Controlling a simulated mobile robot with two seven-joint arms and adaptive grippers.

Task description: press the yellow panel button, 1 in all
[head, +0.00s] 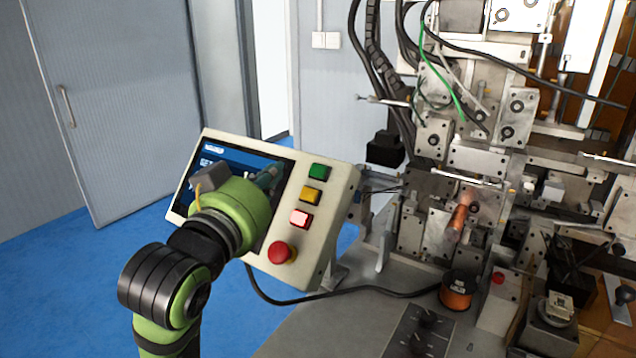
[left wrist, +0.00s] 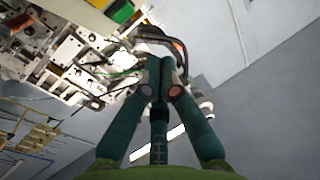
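The yellow button (head: 310,193) sits on the right side of a tilted beige control panel (head: 343,185), between a green button (head: 318,172) above and a lit red button (head: 301,218) below. My left gripper (head: 268,178) is in front of the panel's screen, a little left of the yellow button and apart from it. In the left wrist view its teal fingers (left wrist: 161,78) come together at the tips, with nothing held. My right gripper is not in view.
A red mushroom knob (head: 282,252) sticks out low on the panel. The coil winding machine (head: 470,150) stands right of the panel, with cables and a copper coil spool (head: 457,290). A grey door (head: 120,100) is at the back left.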

